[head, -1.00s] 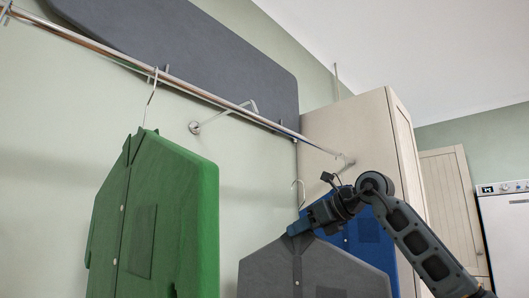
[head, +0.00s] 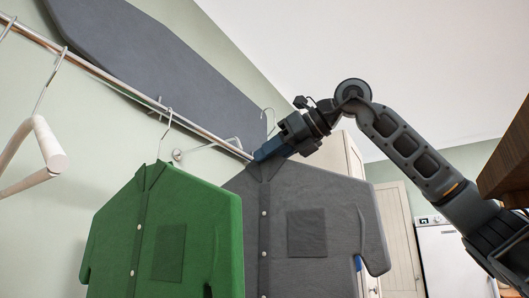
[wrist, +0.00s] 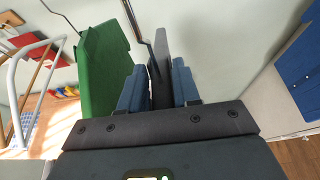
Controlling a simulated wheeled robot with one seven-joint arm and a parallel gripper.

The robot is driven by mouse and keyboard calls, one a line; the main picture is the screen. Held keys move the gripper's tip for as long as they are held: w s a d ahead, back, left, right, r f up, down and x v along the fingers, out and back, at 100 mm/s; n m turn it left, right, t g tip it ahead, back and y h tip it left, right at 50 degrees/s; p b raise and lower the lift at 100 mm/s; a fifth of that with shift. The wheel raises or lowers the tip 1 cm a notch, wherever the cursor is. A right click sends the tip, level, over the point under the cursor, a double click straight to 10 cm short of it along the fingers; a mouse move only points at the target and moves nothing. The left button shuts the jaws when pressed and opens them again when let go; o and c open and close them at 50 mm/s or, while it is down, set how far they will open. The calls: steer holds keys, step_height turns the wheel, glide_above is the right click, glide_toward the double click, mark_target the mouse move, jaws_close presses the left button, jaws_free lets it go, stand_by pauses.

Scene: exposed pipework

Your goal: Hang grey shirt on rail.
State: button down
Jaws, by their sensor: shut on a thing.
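The grey shirt (head: 338,205) hangs upright from my gripper (head: 262,156). The gripper is shut on its collar area, and the shirt shows edge-on between the blue fingers in the wrist view (wrist: 160,75). Its thin hanger hook (head: 268,116) rises above the gripper. In the head view the hook appears above the line of the metal rail (head: 110,82); I cannot tell its depth against the rail. The rail's far end is hidden behind the gripper and shirt.
A green shirt (head: 160,228) hangs on the rail left of the grey shirt, overlapping its edge in the picture. An empty hanger (head: 45,145) hangs further left. A blue shirt (wrist: 300,60) is at the right in the wrist view. A dark board (head: 165,75) is behind the rail.

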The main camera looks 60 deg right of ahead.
steer(key=shift+a, duration=0.2)
steer(key=shift+w+r+p, duration=0.1)
steer(key=shift+w+p, duration=0.25)
steer(key=shift+w, duration=0.55)
steer(key=shift+w+a+p, duration=0.2)
steer(key=shift+w+p, duration=2.9)
steer(key=shift+w, duration=3.85)
steer(key=shift+w+f+b, duration=0.1)
steer(key=shift+f+b, duration=0.25)
steer(key=shift+f, duration=0.05)
steer(key=shift+f+b, duration=1)
steer(key=shift+f, duration=0.1)
